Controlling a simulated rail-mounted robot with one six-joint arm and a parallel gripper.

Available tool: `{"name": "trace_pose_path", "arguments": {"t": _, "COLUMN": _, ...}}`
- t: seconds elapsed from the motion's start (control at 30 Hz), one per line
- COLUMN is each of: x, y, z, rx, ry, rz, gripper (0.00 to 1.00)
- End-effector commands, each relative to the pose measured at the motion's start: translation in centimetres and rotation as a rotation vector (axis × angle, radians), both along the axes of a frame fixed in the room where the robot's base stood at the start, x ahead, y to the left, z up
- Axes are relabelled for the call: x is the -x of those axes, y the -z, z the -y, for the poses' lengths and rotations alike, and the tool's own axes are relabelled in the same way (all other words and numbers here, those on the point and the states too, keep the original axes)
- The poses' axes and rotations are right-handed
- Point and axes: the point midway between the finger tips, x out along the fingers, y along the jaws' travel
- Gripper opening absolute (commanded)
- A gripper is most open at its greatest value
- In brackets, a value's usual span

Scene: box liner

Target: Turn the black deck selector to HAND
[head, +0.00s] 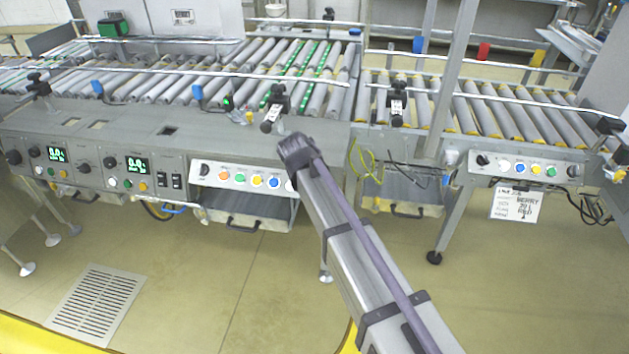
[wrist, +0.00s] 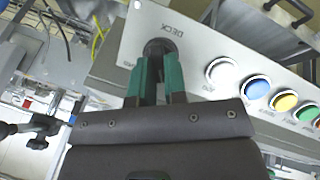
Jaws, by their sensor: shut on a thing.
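The black deck selector (wrist: 158,47) is a round dark knob on a pale panel (wrist: 195,40), under the word DECK, which appears upside down in the wrist view. My gripper (wrist: 160,62) has its two green fingers shut on the selector from either side. The fingers cover most of the knob, so its pointer and setting cannot be read, and no HAND mark is legible. In the head view the panel (head: 240,177) is on the conveyor front, and my arm hides its right end, the selector and the fingers.
A white button (wrist: 222,72), a blue button (wrist: 257,87), a yellow button (wrist: 285,100) and a green button (wrist: 308,112) line up beside the selector. A yellow-green cable (head: 364,162) hangs close by. Another button panel (head: 525,167) is farther right. The floor in front is clear.

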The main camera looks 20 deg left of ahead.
Motion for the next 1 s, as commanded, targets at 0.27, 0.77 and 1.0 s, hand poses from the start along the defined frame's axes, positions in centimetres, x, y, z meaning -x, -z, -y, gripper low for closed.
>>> {"name": "trace_pose_path", "arguments": {"t": 0.27, "x": 0.04, "y": 0.27, "z": -0.01, "rx": 0.11, "ry": -0.124, "rz": 0.022, "gripper": 0.0}}
{"name": "trace_pose_path", "arguments": {"t": 0.77, "x": 0.09, "y": 0.21, "z": -0.02, "rx": 0.163, "ry": -0.185, "rz": 0.033, "gripper": 0.0}}
{"name": "trace_pose_path", "arguments": {"t": 1.0, "x": 0.08, "y": 0.2, "z": -0.01, "rx": 0.163, "ry": -0.185, "rz": 0.033, "gripper": 0.17}}
